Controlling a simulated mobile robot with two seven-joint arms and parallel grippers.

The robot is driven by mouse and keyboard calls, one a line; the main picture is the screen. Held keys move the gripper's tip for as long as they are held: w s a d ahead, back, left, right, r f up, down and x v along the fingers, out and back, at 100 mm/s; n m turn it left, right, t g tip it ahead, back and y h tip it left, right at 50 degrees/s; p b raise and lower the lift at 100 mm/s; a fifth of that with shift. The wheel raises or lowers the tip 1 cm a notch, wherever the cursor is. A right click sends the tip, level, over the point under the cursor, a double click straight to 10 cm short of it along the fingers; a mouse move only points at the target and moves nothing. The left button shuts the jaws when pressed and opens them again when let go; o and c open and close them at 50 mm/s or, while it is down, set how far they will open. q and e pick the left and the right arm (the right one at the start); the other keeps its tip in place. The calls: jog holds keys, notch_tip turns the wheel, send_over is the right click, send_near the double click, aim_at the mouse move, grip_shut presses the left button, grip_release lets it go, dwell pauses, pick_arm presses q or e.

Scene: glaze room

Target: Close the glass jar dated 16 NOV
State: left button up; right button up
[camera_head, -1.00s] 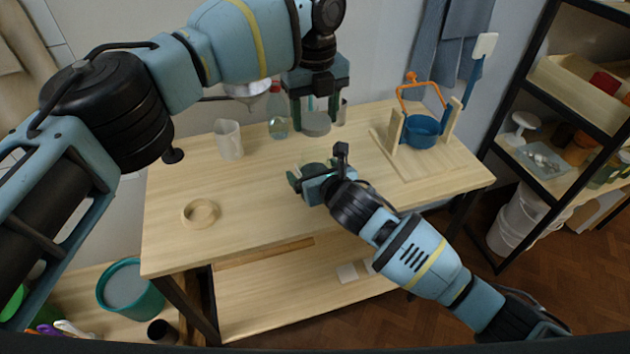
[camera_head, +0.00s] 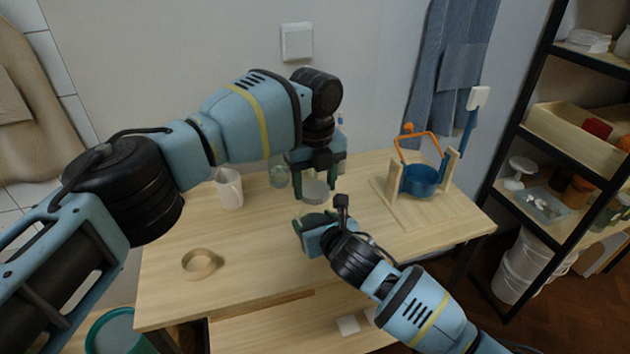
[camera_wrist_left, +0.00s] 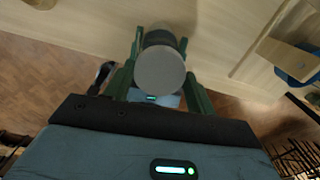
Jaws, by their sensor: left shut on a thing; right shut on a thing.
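My left gripper (camera_head: 316,176) is shut on a round grey lid (camera_head: 314,190), held level above the table. The lid also shows in the left wrist view (camera_wrist_left: 159,71), between the green fingers. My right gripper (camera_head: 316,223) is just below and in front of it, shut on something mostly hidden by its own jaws. A pale glassy patch (camera_head: 311,207) shows between the lid and the right gripper, probably the jar. I cannot tell whether lid and jar touch. No date is readable.
A white pitcher (camera_head: 229,189) and a clear bottle (camera_head: 279,176) stand at the back left. A tan ring (camera_head: 199,264) lies at the front left. The table's left middle is clear.

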pick_arm(q)
jog(key=shift+f, duration=0.35)
jog(key=shift+f, duration=0.1)
jog(key=shift+f, duration=0.8)
jog(key=shift+f, duration=0.6)
dwell(0.4)
pick_arm(e)
grip_shut()
pick_arm(q)
jog(key=m, duration=0.9)
jog(key=shift+m, duration=0.4)
pick_arm(e)
jog(key=shift+f, duration=0.1)
pick_arm(q)
jog(key=o, duration=0.9)
